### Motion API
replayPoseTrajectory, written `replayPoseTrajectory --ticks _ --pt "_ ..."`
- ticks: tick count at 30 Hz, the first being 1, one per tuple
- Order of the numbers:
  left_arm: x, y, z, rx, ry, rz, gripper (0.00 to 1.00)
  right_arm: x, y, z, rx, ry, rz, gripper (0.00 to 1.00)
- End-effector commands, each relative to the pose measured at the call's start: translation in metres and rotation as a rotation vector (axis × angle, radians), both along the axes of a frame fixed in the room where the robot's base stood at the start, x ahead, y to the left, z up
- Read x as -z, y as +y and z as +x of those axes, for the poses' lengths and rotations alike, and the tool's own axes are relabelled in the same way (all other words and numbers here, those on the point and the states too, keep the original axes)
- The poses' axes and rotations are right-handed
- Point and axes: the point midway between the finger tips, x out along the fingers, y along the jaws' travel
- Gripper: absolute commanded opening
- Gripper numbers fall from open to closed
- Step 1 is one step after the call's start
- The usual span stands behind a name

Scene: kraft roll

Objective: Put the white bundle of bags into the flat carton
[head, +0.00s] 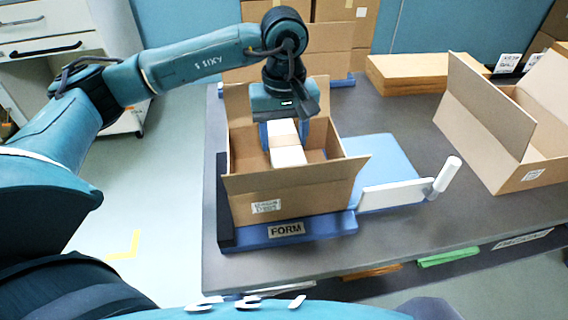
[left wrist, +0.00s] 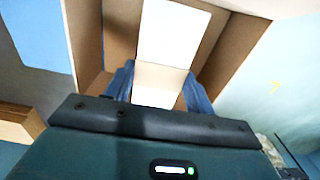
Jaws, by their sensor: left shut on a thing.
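The white bundle of bags (head: 289,157), with a paler brown band around it, is between the fingers of my left gripper (head: 284,133). The gripper is shut on it and points down into an open brown carton (head: 300,190) on the blue form. In the left wrist view the bundle (left wrist: 172,32) runs away between the blue fingers (left wrist: 160,88), with brown carton walls on both sides. I cannot tell whether the bundle touches the carton floor. A second open carton (head: 540,118) stands at the right of the table. My right gripper is out of view.
The blue form (head: 325,228) labelled FORM has a plate and a white-handled lever (head: 446,175) at its right. Flat brown boards (head: 425,72) lie at the back. The grey table (head: 415,125) is clear between the form and the right carton.

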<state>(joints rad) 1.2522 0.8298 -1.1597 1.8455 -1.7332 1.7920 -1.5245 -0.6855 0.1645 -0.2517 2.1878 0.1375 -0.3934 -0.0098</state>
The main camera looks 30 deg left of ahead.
Motion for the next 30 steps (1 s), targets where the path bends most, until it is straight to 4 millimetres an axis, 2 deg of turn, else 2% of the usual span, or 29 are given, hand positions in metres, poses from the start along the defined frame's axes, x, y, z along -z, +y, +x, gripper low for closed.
replayPoseTrajectory --ticks 3,11,18,29,30 --pt "0.025 0.000 -0.001 -0.001 0.004 0.000 0.28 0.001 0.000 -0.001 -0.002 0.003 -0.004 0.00" --pt "0.047 0.000 0.000 0.000 0.000 -0.001 0.28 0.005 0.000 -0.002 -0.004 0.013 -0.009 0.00" --pt "0.078 0.000 0.000 -0.001 0.002 -0.001 0.28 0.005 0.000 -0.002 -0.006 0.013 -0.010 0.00" --pt "0.084 0.000 0.000 0.000 -0.001 -0.002 0.28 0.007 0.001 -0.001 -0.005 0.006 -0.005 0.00" --pt "0.083 0.000 0.000 0.000 -0.001 -0.001 0.56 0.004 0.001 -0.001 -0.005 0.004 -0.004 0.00"
